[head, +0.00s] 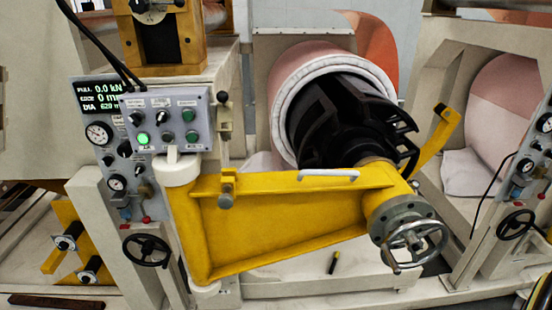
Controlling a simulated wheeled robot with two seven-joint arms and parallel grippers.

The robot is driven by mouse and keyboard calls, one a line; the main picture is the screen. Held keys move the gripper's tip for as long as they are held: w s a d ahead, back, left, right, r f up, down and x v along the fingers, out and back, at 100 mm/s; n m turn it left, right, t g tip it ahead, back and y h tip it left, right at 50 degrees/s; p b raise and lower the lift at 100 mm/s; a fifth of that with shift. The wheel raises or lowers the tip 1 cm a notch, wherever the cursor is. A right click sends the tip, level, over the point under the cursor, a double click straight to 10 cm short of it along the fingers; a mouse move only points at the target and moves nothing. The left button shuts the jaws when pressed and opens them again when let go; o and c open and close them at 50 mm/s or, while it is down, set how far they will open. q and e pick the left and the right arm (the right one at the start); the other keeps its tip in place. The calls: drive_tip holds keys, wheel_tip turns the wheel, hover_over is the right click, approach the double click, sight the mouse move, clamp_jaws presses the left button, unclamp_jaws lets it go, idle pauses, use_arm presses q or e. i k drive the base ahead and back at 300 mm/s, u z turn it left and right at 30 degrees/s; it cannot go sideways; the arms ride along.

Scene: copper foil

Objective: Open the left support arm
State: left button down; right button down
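The yellow support arm (280,222) stretches across the middle of the head view. Its left end is at a white hinge post (178,170), and its right end carries a grey flange with a handwheel (416,244). A white handle bar (328,175) sits along its top edge. The arm lies across the front of a black shaft end (345,125) and appears to meet it at the right. A small latch-like block (227,188) sits on the arm near the post. Neither of my grippers is in view.
A grey control box (168,120) with a lit green button stands above the hinge post. Gauges and a black handwheel (146,250) are at left. A copper-coloured roll (318,85) is behind the shaft. A similar machine with another roll (508,105) stands at right.

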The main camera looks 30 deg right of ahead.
sight(274, 216)
drive_tip(key=z, duration=1.35)
